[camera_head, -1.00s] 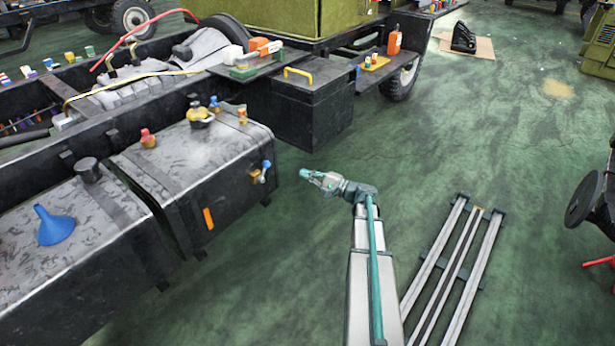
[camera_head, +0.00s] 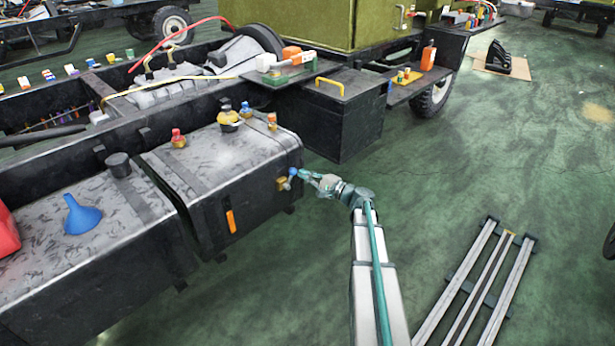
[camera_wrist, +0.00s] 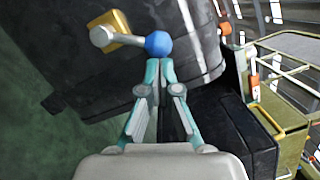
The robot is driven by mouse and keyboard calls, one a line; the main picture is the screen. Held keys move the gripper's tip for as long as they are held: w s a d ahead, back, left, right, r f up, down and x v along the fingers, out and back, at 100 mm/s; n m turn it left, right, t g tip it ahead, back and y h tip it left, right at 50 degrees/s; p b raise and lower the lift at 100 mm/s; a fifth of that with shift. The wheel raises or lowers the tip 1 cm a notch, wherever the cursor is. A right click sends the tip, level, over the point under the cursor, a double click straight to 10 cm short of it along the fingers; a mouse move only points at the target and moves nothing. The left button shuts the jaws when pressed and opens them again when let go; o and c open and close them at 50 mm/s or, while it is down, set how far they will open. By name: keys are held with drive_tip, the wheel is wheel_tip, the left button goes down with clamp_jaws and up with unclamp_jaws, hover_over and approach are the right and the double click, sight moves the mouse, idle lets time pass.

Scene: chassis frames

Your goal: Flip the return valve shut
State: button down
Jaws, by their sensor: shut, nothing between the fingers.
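The valve is on the right end face of the dark fuel tank (camera_head: 225,165). It has a brass body (camera_head: 282,184) and a lever with a blue ball knob (camera_head: 292,172). In the wrist view the brass body (camera_wrist: 117,22), the grey lever (camera_wrist: 125,39) and the blue knob (camera_wrist: 158,44) show at the top. The lever sticks out sideways from the body to the knob. My gripper (camera_head: 304,174) is shut and empty. Its fingertips (camera_wrist: 160,64) are right at the knob's near side; whether they touch it I cannot tell.
A black box with a yellow handle (camera_head: 330,87) stands behind the tank. On the tank top are a yellow-black fitting (camera_head: 229,121) and a red-capped one (camera_head: 178,138). A blue funnel (camera_head: 81,214) sits on the neighbouring tank. Rails (camera_head: 478,285) lie on the right; the floor between is clear.

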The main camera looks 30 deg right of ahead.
drive_tip(key=shift+s+a+r+n+b, duration=0.15)
drive_tip(key=shift+a+r+n+b, duration=0.2)
drive_tip(key=shift+n+b, duration=0.4)
idle(0.3)
drive_tip(key=n+b, duration=0.1)
drive_tip(key=a+r+n+g+b, duration=0.1)
drive_tip(key=n, duration=0.1)
drive_tip(key=shift+s+a, duration=0.2)
drive_tip(key=shift+s, duration=0.1)
drive_tip(key=a+n+b, duration=0.1)
drive_tip(key=n, duration=0.1)
drive_tip(key=a+r+n+h+b, duration=0.1)
drive_tip(key=n+b, duration=0.1)
drive_tip(key=s+a+n+b, duration=0.1)
drive_tip(key=n, duration=0.1)
drive_tip(key=shift+a+r+g+b, duration=0.2)
drive_tip(key=shift+r+g+b, duration=0.1)
drive_tip(key=shift+g, duration=0.1)
drive_tip(key=shift+s+d, duration=0.1)
drive_tip(key=shift+s+d+r, duration=0.1)
drive_tip(key=shift+d+r, duration=0.05)
drive_tip(key=shift+r, duration=0.1)
drive_tip(key=p, duration=0.4)
approach(295, 173)
drive_tip(key=s+r, duration=0.4)
drive_tip(key=r, duration=0.1)
drive_tip(key=shift+s+d, duration=0.15)
drive_tip(key=shift+s, duration=0.2)
